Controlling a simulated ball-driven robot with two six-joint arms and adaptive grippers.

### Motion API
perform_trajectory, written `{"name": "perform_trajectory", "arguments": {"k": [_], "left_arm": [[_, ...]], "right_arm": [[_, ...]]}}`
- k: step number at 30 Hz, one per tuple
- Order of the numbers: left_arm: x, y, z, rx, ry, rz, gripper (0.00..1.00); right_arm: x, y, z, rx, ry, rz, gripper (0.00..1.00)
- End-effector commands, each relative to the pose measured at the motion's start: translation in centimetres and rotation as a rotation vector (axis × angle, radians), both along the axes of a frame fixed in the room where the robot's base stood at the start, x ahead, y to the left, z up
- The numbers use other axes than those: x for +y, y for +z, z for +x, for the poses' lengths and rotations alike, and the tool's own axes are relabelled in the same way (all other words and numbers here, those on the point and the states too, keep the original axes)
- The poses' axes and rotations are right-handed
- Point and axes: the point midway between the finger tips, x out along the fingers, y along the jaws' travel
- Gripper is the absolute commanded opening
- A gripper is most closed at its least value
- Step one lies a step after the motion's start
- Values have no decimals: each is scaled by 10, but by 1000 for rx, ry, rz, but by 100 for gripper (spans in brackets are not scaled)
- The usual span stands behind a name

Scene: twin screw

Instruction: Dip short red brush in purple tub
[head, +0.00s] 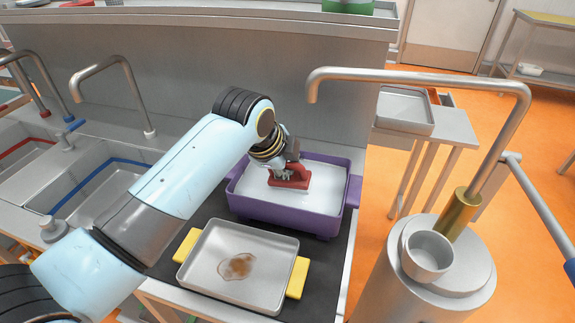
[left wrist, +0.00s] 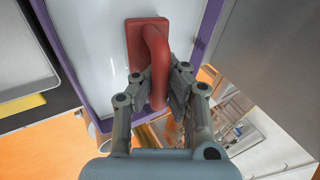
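The short red brush (head: 290,178) has a flat block and a looped handle. My left gripper (head: 287,160) reaches down from above, its fingers closed around the handle. In the left wrist view the handle of the red brush (left wrist: 157,60) lies between the two fingers of my left gripper (left wrist: 160,85). The purple tub (head: 290,213) has a white inside, and the brush is within its rim, near the middle. I cannot tell whether the brush's underside touches the white surface. My right gripper is not in view.
A metal tray (head: 205,277) with yellow handles and a brown stain sits in front of the tub on a black mat (head: 325,282). Sinks and taps are at left. A metal cylinder with a cup (head: 428,255) and a tall tap stands at right.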

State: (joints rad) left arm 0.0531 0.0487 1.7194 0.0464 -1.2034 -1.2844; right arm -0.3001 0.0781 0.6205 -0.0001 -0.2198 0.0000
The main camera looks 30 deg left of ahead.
Motion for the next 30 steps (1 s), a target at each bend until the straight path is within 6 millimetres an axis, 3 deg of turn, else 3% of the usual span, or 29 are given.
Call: {"name": "perform_trajectory", "arguments": {"k": [11, 24, 30], "left_arm": [[0, 33, 0, 0, 0, 0, 0], [0, 75, 1, -3, 0, 0, 0], [0, 81, 0, -1, 0, 0, 0]], "right_arm": [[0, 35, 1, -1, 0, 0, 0], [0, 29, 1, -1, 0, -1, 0], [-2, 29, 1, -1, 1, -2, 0]]}}
